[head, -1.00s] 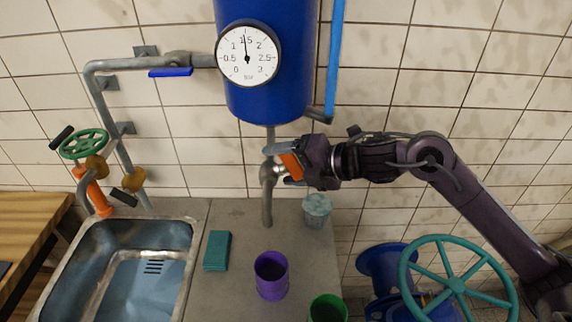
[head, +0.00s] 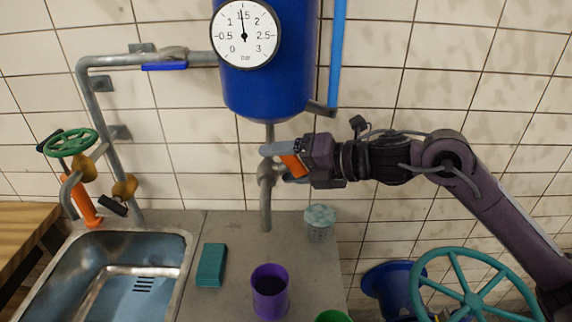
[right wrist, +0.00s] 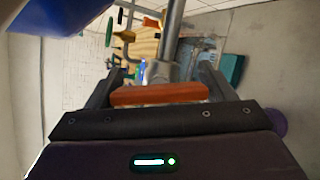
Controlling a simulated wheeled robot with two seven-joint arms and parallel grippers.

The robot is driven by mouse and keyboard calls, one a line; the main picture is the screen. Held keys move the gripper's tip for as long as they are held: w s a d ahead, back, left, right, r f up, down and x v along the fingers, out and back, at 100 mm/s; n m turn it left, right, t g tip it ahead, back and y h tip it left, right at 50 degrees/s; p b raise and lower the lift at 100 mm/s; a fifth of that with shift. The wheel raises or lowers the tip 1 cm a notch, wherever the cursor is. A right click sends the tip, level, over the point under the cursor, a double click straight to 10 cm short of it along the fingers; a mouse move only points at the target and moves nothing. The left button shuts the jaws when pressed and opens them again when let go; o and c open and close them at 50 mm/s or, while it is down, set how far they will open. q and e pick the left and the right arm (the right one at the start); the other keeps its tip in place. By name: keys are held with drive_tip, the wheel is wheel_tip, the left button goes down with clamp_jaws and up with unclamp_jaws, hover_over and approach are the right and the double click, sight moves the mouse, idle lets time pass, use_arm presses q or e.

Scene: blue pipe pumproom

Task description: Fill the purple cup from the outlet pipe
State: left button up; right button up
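The purple cup (head: 270,294) stands upright on the grey counter, below and in front of the outlet pipe (head: 265,205). Its inside looks dark, and I cannot tell whether it holds anything. The outlet pipe hangs under the blue tank (head: 262,85), and no stream shows at its mouth. My right gripper (head: 278,165) is at the upper part of this pipe, with its fingers spread. An orange bar (head: 293,165) lies across the gap between the fingers; it also shows in the right wrist view (right wrist: 160,94). Whether the fingers touch it is unclear. My left gripper is not in view.
A teal block (head: 211,265) lies left of the cup, beside the sink (head: 110,280). A lidded container (head: 319,223) stands right of the pipe. A green cup (head: 333,316) is cut off at the bottom edge. A teal handwheel (head: 472,300) is at the lower right.

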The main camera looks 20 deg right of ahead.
sight(300, 165)
drive_tip(key=o, duration=0.3)
drive_tip(key=shift+o, duration=0.2)
drive_tip(key=shift+s+d, duration=0.15)
drive_tip(key=shift+d, duration=0.15)
drive_tip(key=b+v, duration=0.3)
drive_tip(key=v, duration=0.3)
drive_tip(key=shift+f+b, duration=0.1)
drive_tip(key=shift+b, duration=0.3)
drive_tip(key=shift+s+d+r, duration=0.4)
